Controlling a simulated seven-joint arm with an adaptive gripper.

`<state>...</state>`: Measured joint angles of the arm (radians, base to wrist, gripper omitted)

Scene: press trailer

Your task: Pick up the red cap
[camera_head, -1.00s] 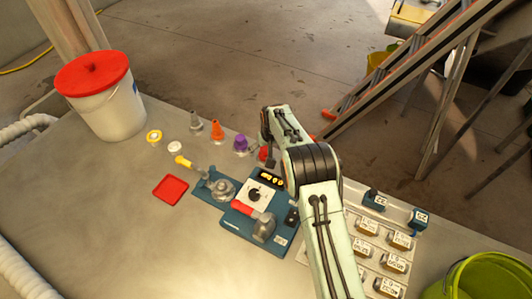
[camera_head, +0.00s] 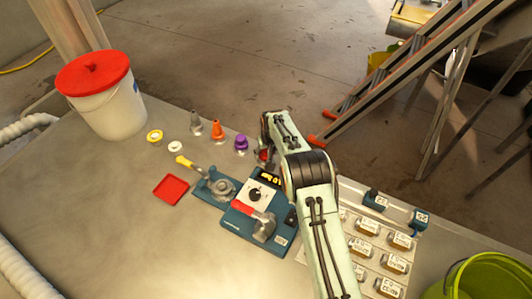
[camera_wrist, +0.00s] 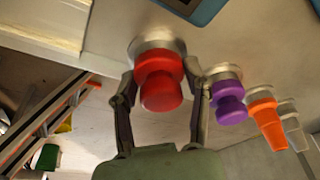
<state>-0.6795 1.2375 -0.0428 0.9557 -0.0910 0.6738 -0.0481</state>
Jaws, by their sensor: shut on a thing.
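The red cap (camera_wrist: 160,82) shows in the wrist view as a stepped red piece on a round metal base (camera_wrist: 158,46). My gripper (camera_wrist: 162,92) has one finger on each side of it and is shut on it. The base appears to be at the table surface; I cannot tell whether the cap is lifted. In the head view a small part of the red cap (camera_head: 264,155) shows beside my gripper (camera_head: 264,150), and my arm hides most of both.
A purple cap (camera_head: 241,143), an orange cone (camera_head: 217,130) and a grey cone (camera_head: 196,123) stand in a row left of my gripper. A blue device (camera_head: 239,221) with a dial lies in front. A lidded bucket (camera_head: 110,112) stands at the back left.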

